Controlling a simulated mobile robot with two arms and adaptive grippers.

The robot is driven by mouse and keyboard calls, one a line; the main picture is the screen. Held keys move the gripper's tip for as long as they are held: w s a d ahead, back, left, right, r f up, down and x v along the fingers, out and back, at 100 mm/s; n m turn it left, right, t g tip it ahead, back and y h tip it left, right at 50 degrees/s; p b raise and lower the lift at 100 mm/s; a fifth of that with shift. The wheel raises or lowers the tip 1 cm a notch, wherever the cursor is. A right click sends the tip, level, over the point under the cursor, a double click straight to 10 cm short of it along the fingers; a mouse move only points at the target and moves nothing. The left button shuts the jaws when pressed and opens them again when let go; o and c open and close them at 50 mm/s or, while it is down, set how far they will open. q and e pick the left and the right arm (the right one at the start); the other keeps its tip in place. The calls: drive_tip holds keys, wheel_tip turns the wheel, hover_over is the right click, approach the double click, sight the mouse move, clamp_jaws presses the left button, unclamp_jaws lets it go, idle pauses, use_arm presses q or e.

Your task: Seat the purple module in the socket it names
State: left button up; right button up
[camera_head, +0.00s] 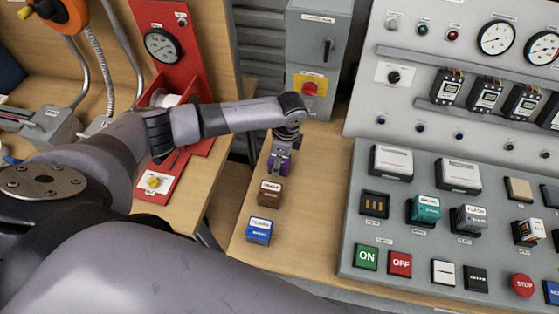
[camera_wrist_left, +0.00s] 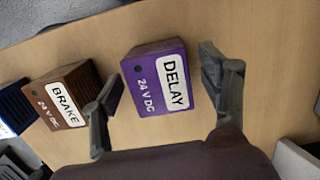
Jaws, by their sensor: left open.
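The purple module (camera_wrist_left: 150,95), labelled DELAY and 24 V DC, stands on the wooden bench. In the head view the purple module (camera_head: 275,169) is partly hidden under my left gripper (camera_head: 281,154). In the left wrist view my left gripper (camera_wrist_left: 160,76) is open, one finger on each side of the purple module, with bench showing between it and the right finger. An empty dark socket (camera_head: 374,205) with copper-coloured contacts is on the grey panel. Its label is too small to read. My right gripper is not in view.
A brown BRAKE module (camera_head: 270,193) and a blue module (camera_head: 258,231) stand near the purple one. The sloped grey panel (camera_head: 350,250) holds a teal module (camera_head: 425,208), a grey FLASH module (camera_head: 468,219), buttons and white covers. A red stand (camera_head: 196,60) is at left.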

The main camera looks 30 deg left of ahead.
use_arm(q)
drive_tip(key=c, duration=1.3)
drive_tip(key=shift+r, duration=0.1)
